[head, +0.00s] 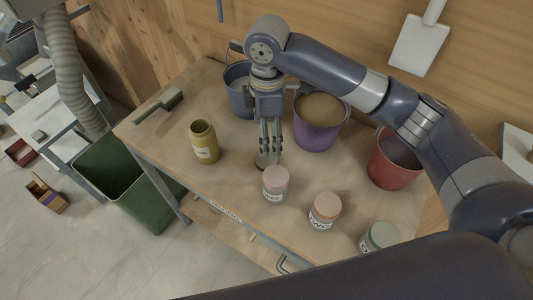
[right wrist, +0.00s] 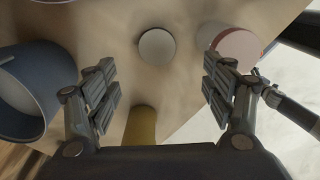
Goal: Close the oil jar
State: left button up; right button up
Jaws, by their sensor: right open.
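An open yellow jar (head: 204,145) stands upright on the table's left part, without a lid; its label is too small to read surely. It also shows in the right wrist view (right wrist: 141,125), at the bottom. A round flat lid (head: 262,161) lies on the table right of the jar; it shows as a pale disc in the right wrist view (right wrist: 157,46). My right gripper (head: 270,152) points down just above the lid. Its fingers (right wrist: 158,88) are apart and empty, with the lid seen between and beyond them. My left gripper is not in view.
A pink-lidded jar (head: 275,185) stands close in front of my right gripper. Two more lidded jars (head: 324,211) (head: 379,237) stand to the right. Blue (head: 236,101), purple (head: 314,138) and red (head: 391,172) buckets line the back. A brush (head: 160,105) lies far left; a green bin (head: 150,205) stands below.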

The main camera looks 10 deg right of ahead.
send_over(267, 159)
notch_tip(267, 159, down, 6)
jog(key=shift+s+r, duration=0.1)
pick_arm(q)
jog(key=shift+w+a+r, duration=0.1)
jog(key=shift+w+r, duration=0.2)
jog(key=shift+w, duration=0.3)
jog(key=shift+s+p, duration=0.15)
jog(key=shift+p, duration=0.15)
pick_arm(e)
jog(key=shift+f, duration=0.4)
notch_tip(267, 159, down, 4)
jog(key=shift+f+p, duration=0.2)
jog(key=shift+p, duration=0.4)
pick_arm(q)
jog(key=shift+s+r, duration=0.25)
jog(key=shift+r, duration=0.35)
